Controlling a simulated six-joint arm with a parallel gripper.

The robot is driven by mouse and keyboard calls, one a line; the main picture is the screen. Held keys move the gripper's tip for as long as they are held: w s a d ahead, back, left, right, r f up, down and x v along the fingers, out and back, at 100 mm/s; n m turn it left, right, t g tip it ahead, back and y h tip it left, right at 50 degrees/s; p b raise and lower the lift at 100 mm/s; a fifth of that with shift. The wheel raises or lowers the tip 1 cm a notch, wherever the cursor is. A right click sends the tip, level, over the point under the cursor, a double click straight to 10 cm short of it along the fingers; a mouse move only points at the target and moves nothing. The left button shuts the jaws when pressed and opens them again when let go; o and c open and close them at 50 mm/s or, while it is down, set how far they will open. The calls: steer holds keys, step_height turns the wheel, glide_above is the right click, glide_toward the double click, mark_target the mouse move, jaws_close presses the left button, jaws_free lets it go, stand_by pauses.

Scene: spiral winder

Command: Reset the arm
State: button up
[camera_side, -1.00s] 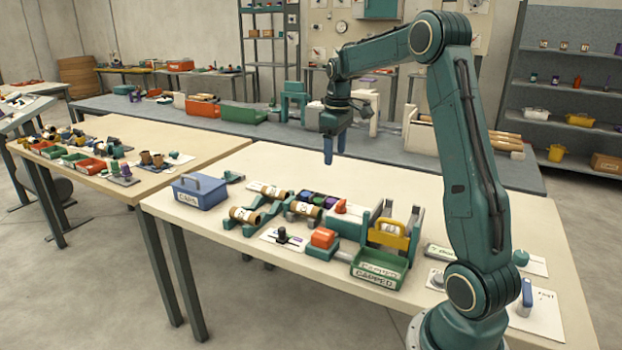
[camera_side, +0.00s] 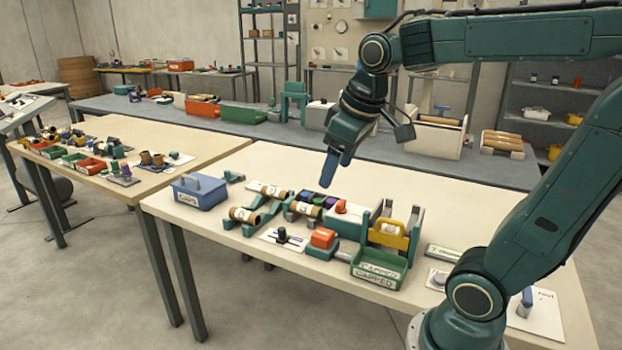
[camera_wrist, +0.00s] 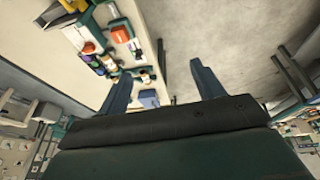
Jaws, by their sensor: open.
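My gripper (camera_side: 333,168) hangs above the back part of the cream table (camera_side: 215,245), tilted, with its blue fingers pointing down and a little left. In the wrist view my gripper (camera_wrist: 162,88) shows two blue fingers spread well apart with nothing between them. It is open and empty. Below and in front of it stand the winder parts: brown tubes (camera_side: 244,215) on green stands, a yellow handle (camera_side: 388,235) between green uprights, and a green tray marked CAPPED (camera_side: 379,269).
An orange-topped block (camera_side: 323,239) sits near the front edge. A grey bench (camera_side: 440,160) with a cream crate (camera_side: 437,135) runs behind. The table's back strip is mostly clear.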

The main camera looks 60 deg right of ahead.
steer(key=s+a+f+t, duration=0.1)
steer(key=s+a+f, duration=0.2)
steer(key=s+a, duration=0.3)
steer(key=shift+s+f+t+y, duration=0.2)
steer(key=shift+s+t+y, duration=0.2)
steer(key=shift+s, duration=0.9)
